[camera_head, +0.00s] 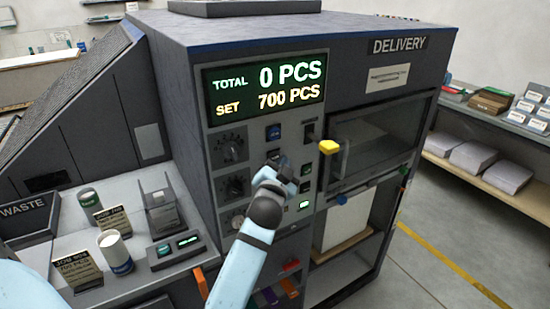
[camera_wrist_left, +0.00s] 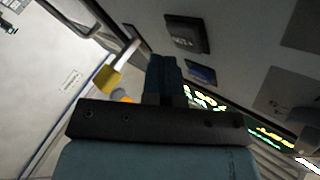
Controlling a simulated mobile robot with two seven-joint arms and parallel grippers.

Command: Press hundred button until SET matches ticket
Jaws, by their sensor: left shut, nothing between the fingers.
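The dark machine panel's display (camera_head: 265,86) reads TOTAL 0 PCS and SET 700 PCS. A ticket (camera_head: 76,268) on the left counter shows a job line and what reads as 700 PCS. My left gripper (camera_head: 287,168) is shut and empty in front of the button panel, partly covering it. A blue button (camera_head: 273,132) shows above the gripper; its label is too small to read. In the left wrist view the shut fingers (camera_wrist_left: 164,72) point at the panel beside a blue button (camera_wrist_left: 202,74). Contact cannot be told. My right gripper is not in view.
A yellow knob (camera_head: 329,147) sticks out right of the panel, by the delivery window (camera_head: 372,138). Black dials (camera_head: 234,188) lie left of the gripper. A white cup (camera_head: 115,252) and a second ticket (camera_head: 112,219) stand on the counter. Shelves with paper stacks (camera_head: 470,156) are at right.

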